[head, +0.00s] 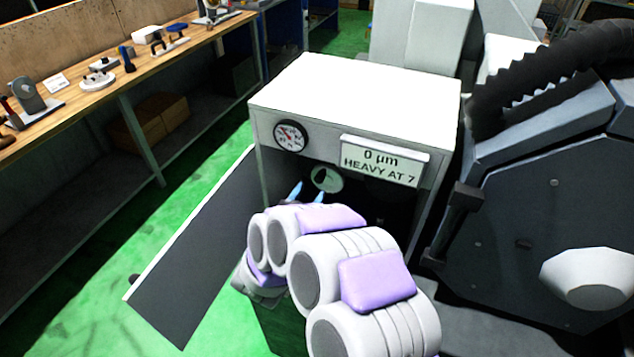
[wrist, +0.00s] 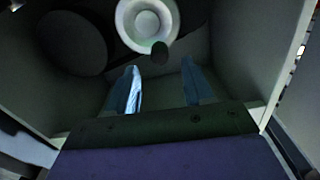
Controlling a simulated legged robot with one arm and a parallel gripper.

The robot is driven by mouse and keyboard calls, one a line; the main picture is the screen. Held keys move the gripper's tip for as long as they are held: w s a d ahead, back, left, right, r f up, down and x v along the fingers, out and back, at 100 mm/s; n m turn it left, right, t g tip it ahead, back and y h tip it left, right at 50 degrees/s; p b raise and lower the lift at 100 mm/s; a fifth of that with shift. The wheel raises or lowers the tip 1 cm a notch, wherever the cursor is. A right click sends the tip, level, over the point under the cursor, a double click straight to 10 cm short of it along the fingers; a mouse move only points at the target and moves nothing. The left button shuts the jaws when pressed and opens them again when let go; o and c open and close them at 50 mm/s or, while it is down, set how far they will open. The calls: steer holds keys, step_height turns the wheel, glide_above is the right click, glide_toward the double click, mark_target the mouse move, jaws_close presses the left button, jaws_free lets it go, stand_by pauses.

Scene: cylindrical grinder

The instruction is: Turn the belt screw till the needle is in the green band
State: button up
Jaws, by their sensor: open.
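The dial gauge (head: 290,135) is on the upper left front of a white cabinet. It has a pale face and a reddish needle; I cannot make out where the needle stands against a green band. Inside the open cabinet is a pale round wheel (head: 327,178), probably the belt screw. In the wrist view this wheel (wrist: 131,14) has a ringed hub and a dark knob (wrist: 159,53) at its lower rim. My gripper (head: 308,193) is open and empty, its blue fingers pointing into the cabinet. In the wrist view the gripper (wrist: 162,84) is just below the wheel, apparently apart from it.
The cabinet door (head: 190,255) hangs open at the left. A sign (head: 382,162) reads "0 µm HEAVY AT 7". A large dark disc (wrist: 70,42) is left of the wheel. Cabinet walls close in on both sides. A dark machine (head: 530,210) stands at the right; a workbench (head: 110,95) at the left.

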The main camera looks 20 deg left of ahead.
mark_target(317, 181)
steer(key=w, duration=0.4)
steer(key=w+b, duration=0.1)
steer(key=w, duration=0.1)
steer(key=shift+w+d, duration=0.1)
steer(key=shift+d, duration=0.15)
jaws_close()
